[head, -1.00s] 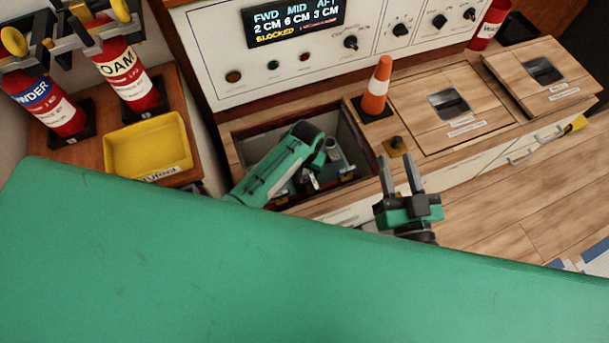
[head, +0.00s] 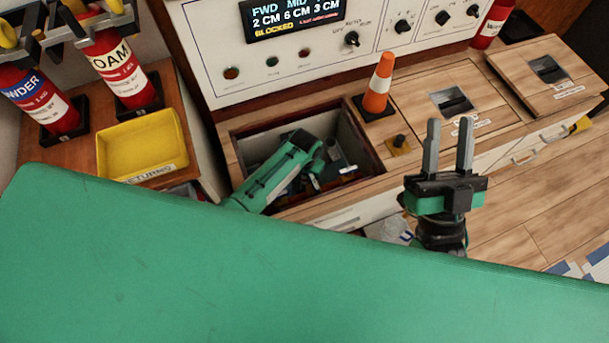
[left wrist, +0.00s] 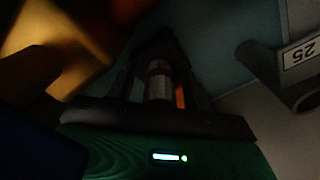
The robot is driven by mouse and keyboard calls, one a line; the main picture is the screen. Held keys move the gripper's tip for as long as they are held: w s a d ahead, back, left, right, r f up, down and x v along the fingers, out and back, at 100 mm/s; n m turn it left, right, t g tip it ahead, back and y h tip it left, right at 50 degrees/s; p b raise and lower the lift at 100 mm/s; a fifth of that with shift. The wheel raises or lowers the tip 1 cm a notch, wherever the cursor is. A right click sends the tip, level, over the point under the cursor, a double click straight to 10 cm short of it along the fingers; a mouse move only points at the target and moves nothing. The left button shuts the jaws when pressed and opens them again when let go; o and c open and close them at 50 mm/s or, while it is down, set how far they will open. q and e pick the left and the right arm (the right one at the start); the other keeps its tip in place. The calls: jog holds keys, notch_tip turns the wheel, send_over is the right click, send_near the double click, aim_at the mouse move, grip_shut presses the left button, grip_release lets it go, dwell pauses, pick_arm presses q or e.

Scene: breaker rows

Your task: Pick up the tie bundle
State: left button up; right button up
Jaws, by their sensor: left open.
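A pale bundle with a red band (left wrist: 158,82), which looks like the tie bundle, lies between the fingers of my left gripper (left wrist: 160,55) in the dark left wrist view. The fingers stand apart on either side of it; I cannot tell whether they touch it. In the head view my left arm reaches down into an open compartment (head: 243,150) in the wooden deck, and its own forearm hides the fingertips and the bundle. My right gripper (head: 450,125) is open and empty, fingers pointing up, in front of the deck.
A yellow tray (head: 143,145) and fire extinguishers (head: 125,75) are at left. A control panel (head: 300,85) rises behind. A grey pipe end (left wrist: 300,92) and a "25" label (left wrist: 301,53) are near the left gripper.

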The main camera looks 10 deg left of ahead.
pick_arm(q)
jog(key=c, duration=1.1)
jog(key=shift+o, duration=0.2)
jog(key=shift+r, duration=0.15)
